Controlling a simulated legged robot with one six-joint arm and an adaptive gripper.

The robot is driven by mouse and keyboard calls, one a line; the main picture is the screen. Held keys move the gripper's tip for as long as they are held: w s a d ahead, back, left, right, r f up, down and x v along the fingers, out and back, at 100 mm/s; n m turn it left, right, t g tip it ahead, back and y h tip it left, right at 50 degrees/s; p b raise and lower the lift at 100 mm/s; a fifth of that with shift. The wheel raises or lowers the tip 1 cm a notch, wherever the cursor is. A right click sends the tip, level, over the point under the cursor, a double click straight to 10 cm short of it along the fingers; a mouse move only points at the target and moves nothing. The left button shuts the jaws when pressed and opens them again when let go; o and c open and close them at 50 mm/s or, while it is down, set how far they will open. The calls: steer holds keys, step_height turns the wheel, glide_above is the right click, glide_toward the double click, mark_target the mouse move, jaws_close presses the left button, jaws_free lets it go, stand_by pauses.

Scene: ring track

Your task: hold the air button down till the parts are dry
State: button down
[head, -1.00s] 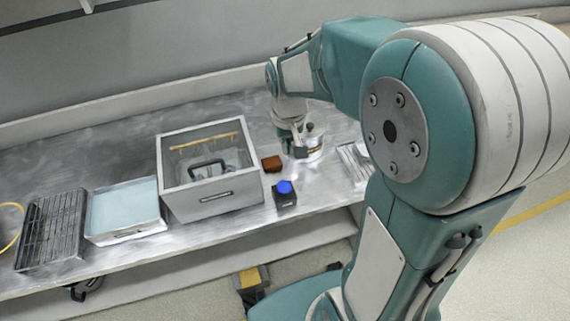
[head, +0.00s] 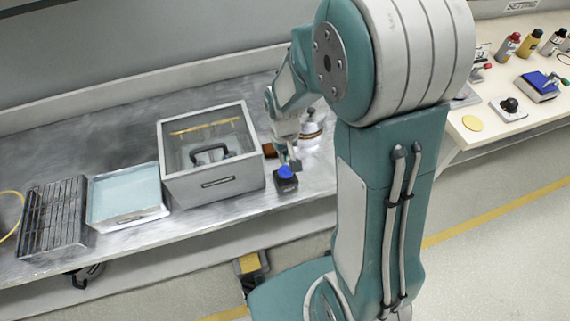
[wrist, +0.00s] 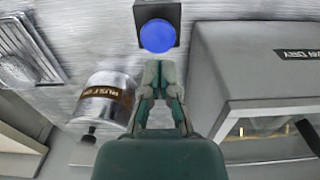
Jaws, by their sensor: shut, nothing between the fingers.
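The air button is a blue dome on a small dark box (head: 286,184) at the bench's front edge, right of the grey cabinet. In the wrist view its blue cap (wrist: 157,36) is just beyond my fingertips, with a small gap in the picture. My gripper (head: 293,166) is shut and empty, pointing down close behind the button; it also shows in the wrist view (wrist: 158,68). I cannot tell whether it touches the cap. The grey cabinet (head: 218,187) has a clear lid with a black handle and a yellow strip inside. Parts inside cannot be made out clearly.
A pale blue tray (head: 127,198) and a dark rack (head: 53,217) lie left of the cabinet. A side table (head: 520,113) with bottles is at the right.

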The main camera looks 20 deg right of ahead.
mark_target(286, 171)
step_height(286, 171, down, 4)
steer(key=shift+r, duration=0.1)
steer(key=shift+d+f, duration=0.25)
steer(key=shift+f, duration=0.05)
steer(key=shift+a, duration=0.1)
steer(key=shift+a+f, duration=0.1)
steer(key=shift+f, duration=0.7)
steer(key=shift+s+f, duration=0.1)
steer(key=shift+f, duration=0.05)
steer(key=shift+s+f, duration=0.1)
steer(key=shift+s, duration=0.1)
stand_by(1.0)
